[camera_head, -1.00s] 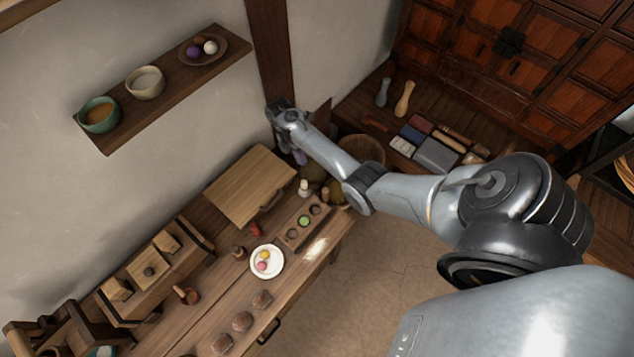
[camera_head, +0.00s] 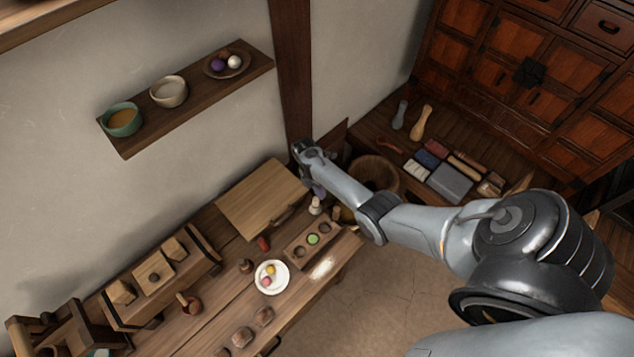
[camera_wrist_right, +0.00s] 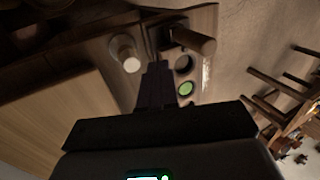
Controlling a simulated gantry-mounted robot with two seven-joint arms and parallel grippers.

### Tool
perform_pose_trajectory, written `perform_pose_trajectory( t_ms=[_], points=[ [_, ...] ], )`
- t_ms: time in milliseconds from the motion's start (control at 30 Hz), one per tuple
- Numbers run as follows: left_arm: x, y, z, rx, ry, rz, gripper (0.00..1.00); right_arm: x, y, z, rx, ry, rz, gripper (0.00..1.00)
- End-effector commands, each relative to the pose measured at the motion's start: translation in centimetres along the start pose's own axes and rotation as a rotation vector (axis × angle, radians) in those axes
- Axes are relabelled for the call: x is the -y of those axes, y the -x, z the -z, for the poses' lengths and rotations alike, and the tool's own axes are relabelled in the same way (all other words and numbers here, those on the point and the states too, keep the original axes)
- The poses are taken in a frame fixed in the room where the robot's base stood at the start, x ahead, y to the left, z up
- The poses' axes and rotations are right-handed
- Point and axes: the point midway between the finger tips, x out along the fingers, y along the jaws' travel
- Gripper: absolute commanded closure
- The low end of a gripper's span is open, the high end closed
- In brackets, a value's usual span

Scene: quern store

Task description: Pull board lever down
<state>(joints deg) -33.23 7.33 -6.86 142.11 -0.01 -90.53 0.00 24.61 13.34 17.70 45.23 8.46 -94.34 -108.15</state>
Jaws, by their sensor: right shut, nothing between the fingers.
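I cannot clearly identify the board lever. A wooden board (camera_head: 255,200) lies at the back of the bench, with a dark handle-like piece (camera_head: 284,215) at its front edge. A short round wooden peg (camera_wrist_right: 197,40) stands just right of my fingertips in the right wrist view, and it may be the lever. My right gripper (camera_head: 318,190) is over the bench's far end, beside the board. In the right wrist view its fingers (camera_wrist_right: 157,75) are closed and empty, apart from the peg. My left gripper is not in view.
A pale-topped peg (camera_head: 315,206) and a mould block (camera_head: 311,243) with a green piece stand close by. A plate (camera_head: 272,277) with small sweets is nearer. A basket (camera_head: 374,173) sits behind my forearm. A wall shelf (camera_head: 190,100) holds bowls.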

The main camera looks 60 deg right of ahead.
Motion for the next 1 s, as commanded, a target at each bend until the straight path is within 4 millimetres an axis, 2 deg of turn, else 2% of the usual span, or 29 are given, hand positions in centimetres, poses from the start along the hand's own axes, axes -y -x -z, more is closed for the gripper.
perform_pose_trajectory(
  t_ms=[100,200,400,1000],
  points=[
    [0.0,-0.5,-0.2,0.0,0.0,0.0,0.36,0.0,-2.2,0.0,-0.001,-0.001,0.003,1.0],
    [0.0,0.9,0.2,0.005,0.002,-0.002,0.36,1.6,-2.1,0.0,0.001,0.0,0.001,1.0],
    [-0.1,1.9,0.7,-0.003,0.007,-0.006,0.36,3.2,-3.0,0.0,0.0,0.001,0.0,1.0],
    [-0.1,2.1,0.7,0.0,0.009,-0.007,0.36,3.7,-3.2,0.2,0.001,0.004,-0.006,1.0]
  ],
)
